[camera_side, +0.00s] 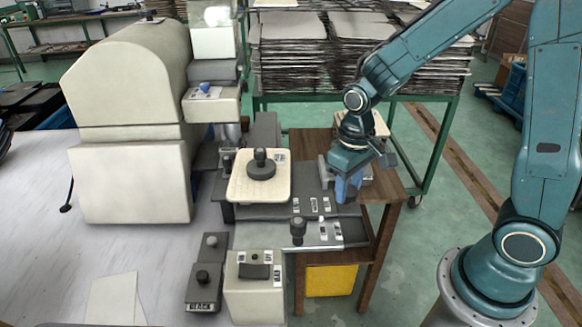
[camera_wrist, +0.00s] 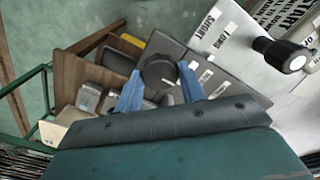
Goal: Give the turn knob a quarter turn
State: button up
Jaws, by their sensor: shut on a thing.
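The turn knob (camera_wrist: 158,70) is a dark round knob on a grey panel (camera_wrist: 232,85), seen in the wrist view. My gripper (camera_wrist: 160,87) has its two blue fingers on opposite sides of the knob, shut on it. In the side view my gripper (camera_side: 346,188) points down at the right part of the grey panel (camera_side: 270,212), and its fingers hide the knob there. White labels lie on the panel beside the knob. I cannot make out the knob's pointer or angle.
A black lever knob (camera_side: 298,230) stands to the left and nearer the camera. A cream plate (camera_side: 240,190) with a black joystick (camera_side: 260,165) is left of the gripper. Grey blocks (camera_wrist: 88,98) sit close by. A cream control box (camera_side: 253,300) stands in front.

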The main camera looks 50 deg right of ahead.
jog(key=m, duration=0.8)
jog(key=shift+m, duration=0.3)
jog(key=m, duration=0.4)
jog(key=shift+m, duration=2.3)
jog(key=o, duration=1)
